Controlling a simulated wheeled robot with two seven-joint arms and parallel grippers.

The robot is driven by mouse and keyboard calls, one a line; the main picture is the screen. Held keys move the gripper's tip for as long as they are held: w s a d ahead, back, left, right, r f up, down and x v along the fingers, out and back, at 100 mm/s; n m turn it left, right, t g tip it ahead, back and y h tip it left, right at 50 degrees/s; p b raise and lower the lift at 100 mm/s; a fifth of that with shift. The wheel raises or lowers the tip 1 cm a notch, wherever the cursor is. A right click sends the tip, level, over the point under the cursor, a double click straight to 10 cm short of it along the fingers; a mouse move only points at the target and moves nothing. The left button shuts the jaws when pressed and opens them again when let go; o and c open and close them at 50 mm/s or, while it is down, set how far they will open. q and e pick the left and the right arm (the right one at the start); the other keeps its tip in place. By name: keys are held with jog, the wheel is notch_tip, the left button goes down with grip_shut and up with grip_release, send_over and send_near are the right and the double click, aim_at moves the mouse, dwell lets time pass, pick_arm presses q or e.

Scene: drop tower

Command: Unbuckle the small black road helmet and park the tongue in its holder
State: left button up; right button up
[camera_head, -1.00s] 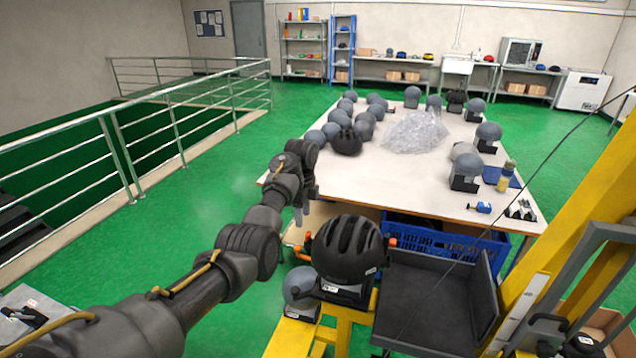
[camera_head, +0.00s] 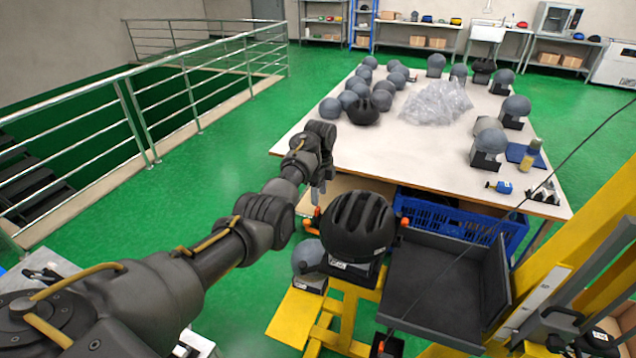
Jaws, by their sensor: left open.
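A black vented road helmet (camera_head: 357,226) sits upright on a dark block with a white label on the yellow stand (camera_head: 322,322). Orange parts show on both sides of it. Its strap, buckle and tongue cannot be made out, and I cannot pick out the tongue holder. A second black helmet (camera_head: 363,112) lies on the white table among grey balls. My left gripper (camera_head: 318,198) is open and empty, pointing down just behind and left of the helmet on the stand, apart from it. My right gripper is not in view.
A black tray (camera_head: 440,285) stands right of the helmet, and a blue crate (camera_head: 465,222) is behind it. A grey ball (camera_head: 308,256) sits lower left of the helmet. The white table (camera_head: 415,160) holds several headforms and a clear plastic heap (camera_head: 437,102). A yellow frame (camera_head: 590,235) rises at right.

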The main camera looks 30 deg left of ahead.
aim_at(317, 208)
pick_arm(q)
jog(key=shift+s+a+f, duration=0.1)
jog(key=shift+s+f, duration=0.1)
jog(key=shift+f, duration=0.3)
jog(key=shift+s+f, duration=0.15)
jog(key=shift+f, duration=0.35)
notch_tip(317, 208, down, 3)
jog(key=shift+s+b, duration=0.15)
jog(key=shift+b, duration=0.6)
jog(key=shift+f, duration=0.2)
jog(key=shift+s, duration=0.1)
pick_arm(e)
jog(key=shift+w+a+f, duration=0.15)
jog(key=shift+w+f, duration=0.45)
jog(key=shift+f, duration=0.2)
pick_arm(q)
jog(key=c, duration=0.7)
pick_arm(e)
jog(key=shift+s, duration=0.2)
pick_arm(q)
jog(key=shift+c, duration=0.2)
